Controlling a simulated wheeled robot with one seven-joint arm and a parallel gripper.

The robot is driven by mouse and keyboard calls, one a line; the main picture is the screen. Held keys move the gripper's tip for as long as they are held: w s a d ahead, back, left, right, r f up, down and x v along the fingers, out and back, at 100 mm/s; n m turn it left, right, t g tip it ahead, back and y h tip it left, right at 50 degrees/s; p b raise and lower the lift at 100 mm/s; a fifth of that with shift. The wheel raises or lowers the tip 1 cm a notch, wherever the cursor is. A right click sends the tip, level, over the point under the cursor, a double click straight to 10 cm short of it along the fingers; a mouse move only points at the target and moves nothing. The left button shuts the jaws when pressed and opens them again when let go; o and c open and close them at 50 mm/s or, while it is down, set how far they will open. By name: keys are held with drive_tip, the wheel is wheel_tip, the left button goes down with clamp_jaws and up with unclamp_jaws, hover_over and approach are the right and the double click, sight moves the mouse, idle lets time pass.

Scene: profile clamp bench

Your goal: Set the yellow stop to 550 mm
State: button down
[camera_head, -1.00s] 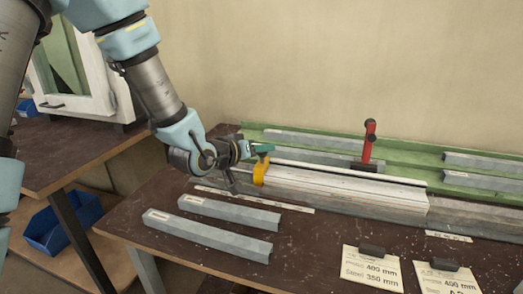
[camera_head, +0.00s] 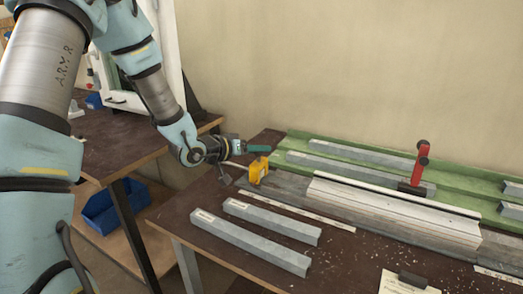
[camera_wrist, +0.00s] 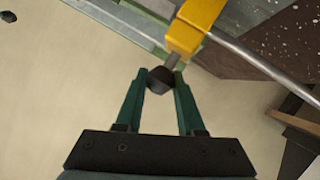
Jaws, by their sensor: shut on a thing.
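The yellow stop (camera_head: 258,171) sits at the left end of the grey rail (camera_head: 288,186), apart from the white stepped bed (camera_head: 395,211) to its right. In the wrist view the stop (camera_wrist: 194,27) is at the top, with a short grey shaft and a dark knob (camera_wrist: 160,79) towards me. My gripper (camera_head: 262,149) is beside the stop. Its green fingers (camera_wrist: 160,84) are shut on the dark knob. A pale scale strip (camera_head: 300,210) lies along the front of the rail; its marks are too small to read.
Two grey bars (camera_head: 250,241) (camera_head: 272,220) lie in front of the rail. A red-handled clamp (camera_head: 421,163) stands behind the white bed. More bars lie in the green tray (camera_head: 300,138). A card (camera_head: 405,284) lies at the front. A blue bin (camera_head: 105,212) is below left.

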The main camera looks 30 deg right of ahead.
drive_tip(key=c, duration=0.5)
unclamp_jaws()
drive_tip(key=shift+a, duration=0.1)
drive_tip(key=b+v, duration=0.1)
drive_tip(key=v, duration=0.9)
drive_tip(key=shift+a+r, duration=0.15)
drive_tip(key=shift+a, duration=0.15)
drive_tip(key=w+a+f+n+t+y, duration=0.25)
drive_tip(key=a+y, duration=0.25)
drive_tip(key=a, duration=0.4)
drive_tip(key=w+a+f+n+t+y, duration=0.1)
drive_tip(key=w+a+n+y, duration=0.3)
drive_tip(key=a, duration=0.6)
drive_tip(key=s+a+g+y, duration=0.1)
drive_tip(key=s+a, duration=0.2)
drive_tip(key=s, duration=0.1)
drive_tip(key=s+a+n+g+y, duration=0.1)
drive_tip(key=s+a+g+y, duration=0.1)
drive_tip(key=s+a, duration=0.2)
drive_tip(key=s+a+n+g+y, duration=0.1)
drive_tip(key=s+a+g, duration=0.1)
drive_tip(key=s+a, duration=0.2)
drive_tip(key=shift+s+f, duration=0.15)
drive_tip(key=shift+s, duration=0.4)
